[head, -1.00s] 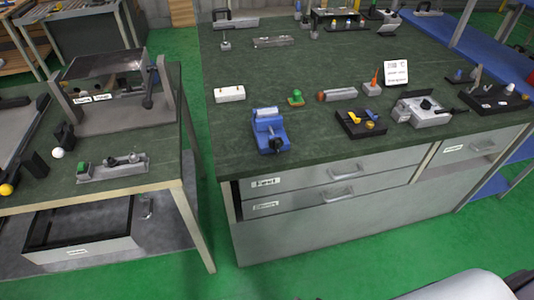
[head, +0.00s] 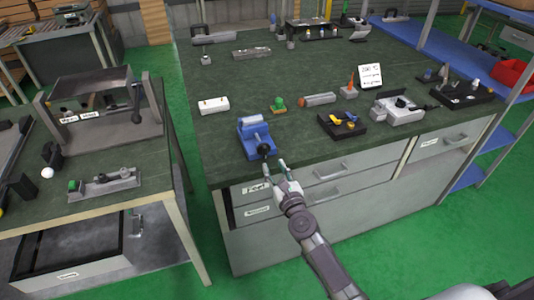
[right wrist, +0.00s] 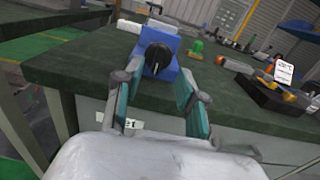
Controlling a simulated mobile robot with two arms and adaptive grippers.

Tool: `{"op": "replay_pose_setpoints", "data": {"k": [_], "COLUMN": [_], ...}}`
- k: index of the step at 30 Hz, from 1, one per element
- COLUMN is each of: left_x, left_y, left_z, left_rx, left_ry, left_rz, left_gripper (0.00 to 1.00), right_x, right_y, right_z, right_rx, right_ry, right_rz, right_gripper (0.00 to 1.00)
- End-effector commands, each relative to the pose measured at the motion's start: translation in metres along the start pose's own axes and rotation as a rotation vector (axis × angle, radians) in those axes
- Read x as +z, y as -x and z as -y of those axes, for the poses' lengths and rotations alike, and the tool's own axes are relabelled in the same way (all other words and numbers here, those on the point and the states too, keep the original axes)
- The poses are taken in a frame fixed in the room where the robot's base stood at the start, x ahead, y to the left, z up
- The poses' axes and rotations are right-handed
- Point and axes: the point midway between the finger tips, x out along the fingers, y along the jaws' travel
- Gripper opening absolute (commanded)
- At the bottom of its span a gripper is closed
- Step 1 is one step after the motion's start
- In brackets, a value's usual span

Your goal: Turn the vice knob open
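The blue vice (head: 255,138) stands near the front left corner of the green-topped bench. Its black knob (head: 264,149) faces the front edge; in the right wrist view the knob (right wrist: 157,57) is seen nearly head-on. My right gripper (head: 274,164) is open and empty, just in front of the knob. In the right wrist view its two teal-padded fingers (right wrist: 157,85) are spread, with the knob beyond and between them, apparently not touched. My left gripper is not in view.
A black tray with yellow parts (head: 342,125) and a grey device (head: 398,108) sit to the right on the bench. A green button piece (head: 279,105) and a white block (head: 213,105) lie behind the vice. Drawers (head: 310,177) are below the front edge.

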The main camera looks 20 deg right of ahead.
Motion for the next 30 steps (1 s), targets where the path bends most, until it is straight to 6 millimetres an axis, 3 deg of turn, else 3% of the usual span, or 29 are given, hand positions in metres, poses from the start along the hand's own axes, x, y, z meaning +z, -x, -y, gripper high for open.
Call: {"op": "replay_pose_setpoints", "data": {"k": [3, 9, 15, 23, 30], "left_x": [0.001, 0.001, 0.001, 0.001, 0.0], "left_y": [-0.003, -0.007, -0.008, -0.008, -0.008], "left_z": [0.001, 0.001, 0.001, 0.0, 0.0], "left_rx": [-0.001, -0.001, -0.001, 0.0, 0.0], "left_ry": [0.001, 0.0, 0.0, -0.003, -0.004], "left_rz": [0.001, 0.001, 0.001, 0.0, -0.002], "left_gripper": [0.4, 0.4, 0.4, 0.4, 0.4], "right_x": [0.0, -0.002, -0.002, -0.001, -0.001], "right_y": [-0.027, -0.058, -0.07, -0.071, -0.071], "right_z": [0.0, 0.0, 0.0, 0.0, 0.0], "right_rx": [0.0, 0.0, -0.001, 0.0, 0.0], "right_ry": [0.004, 0.004, 0.003, 0.003, 0.003], "right_rz": [0.002, 0.0, -0.002, -0.001, -0.002], "right_gripper": [0.4, 0.4, 0.4, 0.4, 0.03]}}
